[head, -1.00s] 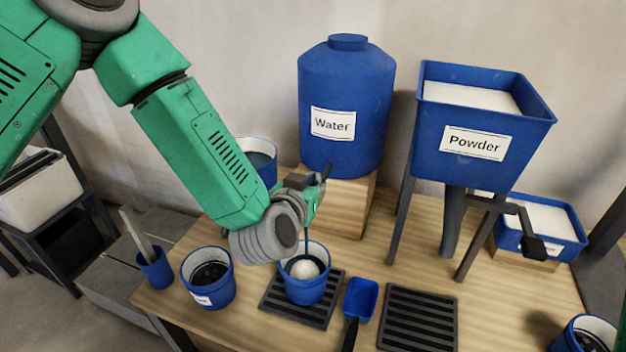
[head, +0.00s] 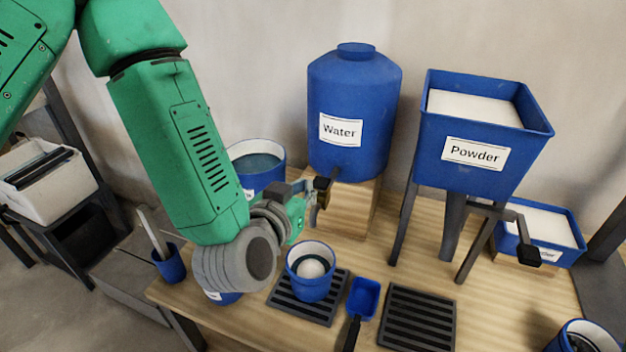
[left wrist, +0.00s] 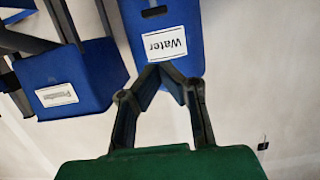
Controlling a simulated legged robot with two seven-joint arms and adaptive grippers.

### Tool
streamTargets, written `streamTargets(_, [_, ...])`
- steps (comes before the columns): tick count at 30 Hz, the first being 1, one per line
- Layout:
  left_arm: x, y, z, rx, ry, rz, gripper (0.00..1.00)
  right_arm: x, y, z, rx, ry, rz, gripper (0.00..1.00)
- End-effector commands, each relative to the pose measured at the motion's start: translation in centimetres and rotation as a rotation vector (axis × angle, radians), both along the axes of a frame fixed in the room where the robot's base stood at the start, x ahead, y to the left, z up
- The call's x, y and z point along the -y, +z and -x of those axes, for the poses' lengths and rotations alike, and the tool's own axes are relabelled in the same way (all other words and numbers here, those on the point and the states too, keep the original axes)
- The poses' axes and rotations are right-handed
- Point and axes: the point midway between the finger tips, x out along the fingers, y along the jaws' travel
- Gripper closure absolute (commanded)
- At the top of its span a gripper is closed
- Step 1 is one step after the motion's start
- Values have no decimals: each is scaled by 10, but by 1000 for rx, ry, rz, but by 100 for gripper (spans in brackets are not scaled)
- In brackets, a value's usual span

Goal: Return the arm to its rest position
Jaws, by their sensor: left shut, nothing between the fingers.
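My left arm comes in from the upper left of the head view. My left gripper (head: 312,203) hangs over the table, in front of the wooden block under the water tank. In the left wrist view its two dark fingers meet at the tips (left wrist: 161,70), shut with nothing between them. The blue water tank (head: 352,105) stands behind it. Below and just in front of the gripper, a blue bucket (head: 310,285) with something pale and round inside stands on a black grate (head: 338,300). My right gripper is not in view.
The powder hopper (head: 470,175) stands on legs to the right. A blue scoop (head: 363,297) and a second grate (head: 418,315) lie on the table (head: 520,300). My forearm partly hides a small bucket at front left. A blue bucket (head: 255,180) stands behind my wrist.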

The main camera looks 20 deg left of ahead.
Motion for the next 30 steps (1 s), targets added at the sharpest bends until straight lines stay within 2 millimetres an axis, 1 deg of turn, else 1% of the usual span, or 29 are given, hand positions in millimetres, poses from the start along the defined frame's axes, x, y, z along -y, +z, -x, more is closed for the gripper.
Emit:
streamTargets(3, [1, 2, 6, 0, 0, -1, 100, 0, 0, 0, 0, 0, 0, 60])
streamTargets(17, [1, 2, 6, 0, -1, 0, 100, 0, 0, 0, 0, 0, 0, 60])
streamTargets(20, [0, -10, 9, -33, -10, -1, 100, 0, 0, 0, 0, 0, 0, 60])
streamTargets(23, [-2, -46, 22, -140, -38, 0, 100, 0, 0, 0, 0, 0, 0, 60])
streamTargets(24, [-5, -68, 32, -206, -52, -1, 100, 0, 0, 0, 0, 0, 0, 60])
streamTargets(26, [-10, -105, 52, -326, -74, 0, 100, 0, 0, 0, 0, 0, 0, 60])
streamTargets(27, [-15, -130, 68, -416, -86, 0, 100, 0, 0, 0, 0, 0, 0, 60])
streamTargets(29, [-25, -166, 97, -554, -95, -2, 100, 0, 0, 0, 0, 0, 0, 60])
streamTargets(30, [-33, -188, 117, -646, -98, -5, 100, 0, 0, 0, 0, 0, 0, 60])
